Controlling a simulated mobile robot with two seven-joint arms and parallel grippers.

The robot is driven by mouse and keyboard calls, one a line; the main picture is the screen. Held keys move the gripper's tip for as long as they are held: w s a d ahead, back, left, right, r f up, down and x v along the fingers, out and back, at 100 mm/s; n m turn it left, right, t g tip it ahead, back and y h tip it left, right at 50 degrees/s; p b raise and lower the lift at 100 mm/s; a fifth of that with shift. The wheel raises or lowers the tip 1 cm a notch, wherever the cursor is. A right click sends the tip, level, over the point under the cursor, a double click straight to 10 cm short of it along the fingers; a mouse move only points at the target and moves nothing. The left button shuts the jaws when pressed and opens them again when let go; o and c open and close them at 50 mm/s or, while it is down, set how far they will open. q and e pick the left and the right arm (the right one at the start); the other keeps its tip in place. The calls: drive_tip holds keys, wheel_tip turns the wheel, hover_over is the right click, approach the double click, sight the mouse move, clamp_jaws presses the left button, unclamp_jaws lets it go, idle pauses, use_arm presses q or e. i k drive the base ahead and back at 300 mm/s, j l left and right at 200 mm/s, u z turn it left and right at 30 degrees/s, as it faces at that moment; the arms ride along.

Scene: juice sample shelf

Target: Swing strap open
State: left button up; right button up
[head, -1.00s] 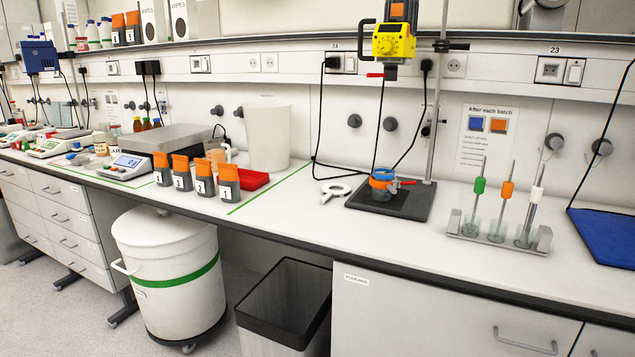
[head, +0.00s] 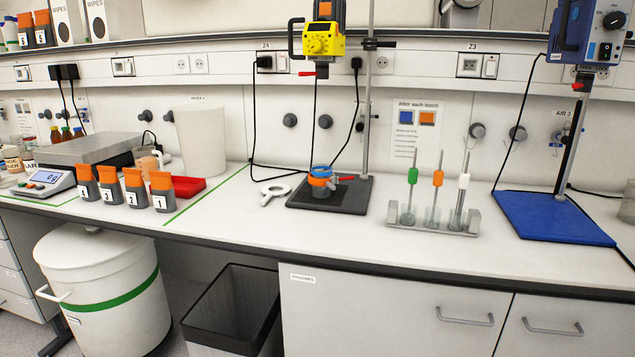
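A small vessel (head: 320,190) stands on the dark base plate (head: 349,196) of the yellow stirrer (head: 324,40). A blue band (head: 321,171) and an orange band (head: 319,181) ring its upper part, and a red handle or lever (head: 345,179) sticks out to the right. I take the bands to be the strap, but at this size I cannot tell whether it is open or closed. Neither of my grippers is in view.
A white ring-shaped part (head: 275,191) lies left of the base plate. A rack (head: 433,218) with three stirring rods stands to the right, then a blue stand (head: 552,217). Orange-capped pouches (head: 162,190) stand at left. A bin (head: 232,308) and a white drum (head: 101,290) are below.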

sight(329, 183)
drive_tip(key=i+j, duration=0.2)
drive_tip(key=j, duration=0.15)
drive_tip(key=i+j+z, duration=0.1)
drive_tip(key=j, duration=0.25)
drive_tip(key=i+j, duration=0.25)
drive_tip(key=i+j+z, duration=0.1)
drive_tip(key=j, duration=0.35)
drive_tip(key=i, duration=0.1)
